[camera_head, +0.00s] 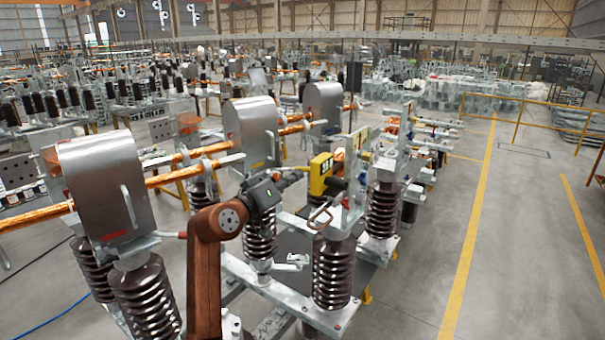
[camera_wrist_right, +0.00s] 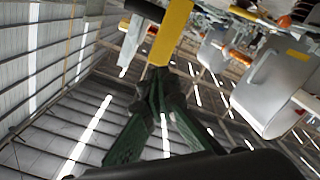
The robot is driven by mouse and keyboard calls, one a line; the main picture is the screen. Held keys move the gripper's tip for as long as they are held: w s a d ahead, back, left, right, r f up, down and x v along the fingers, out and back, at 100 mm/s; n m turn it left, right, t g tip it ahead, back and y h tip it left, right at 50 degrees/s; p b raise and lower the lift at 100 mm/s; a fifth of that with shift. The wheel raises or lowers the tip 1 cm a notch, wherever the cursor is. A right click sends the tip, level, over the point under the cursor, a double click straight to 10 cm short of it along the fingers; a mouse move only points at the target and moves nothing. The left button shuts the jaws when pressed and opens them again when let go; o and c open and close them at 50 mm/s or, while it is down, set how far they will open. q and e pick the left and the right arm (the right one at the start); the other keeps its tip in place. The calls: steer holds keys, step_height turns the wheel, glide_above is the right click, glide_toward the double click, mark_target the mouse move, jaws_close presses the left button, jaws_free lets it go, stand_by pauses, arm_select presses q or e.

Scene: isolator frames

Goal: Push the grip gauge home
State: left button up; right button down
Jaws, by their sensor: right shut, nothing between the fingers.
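The grip gauge (camera_head: 320,174) is a yellow body with dark parts, at the upright metal contact parts above the brown ribbed insulators. A yellow bar, apparently part of it, shows at the top of the right wrist view (camera_wrist_right: 172,32). My right gripper (camera_head: 296,175) comes from the left, its fingertips close against the near left side of the gauge. In the right wrist view its dark green fingers (camera_wrist_right: 158,82) converge at the lower end of the yellow bar, with nothing visible between them. I cannot tell whether they touch it. My left gripper is not in view.
Silver box covers (camera_head: 107,185) with copper bars (camera_head: 180,175) stand left of my right arm. Brown ribbed insulators (camera_head: 333,268) stand close below the gauge on a metal frame. A red-brown loop handle (camera_head: 320,216) sits just below. Open floor (camera_head: 420,265) lies to the right.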

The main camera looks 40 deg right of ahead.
steer(key=v, duration=0.8)
steer(key=shift+a, duration=0.15)
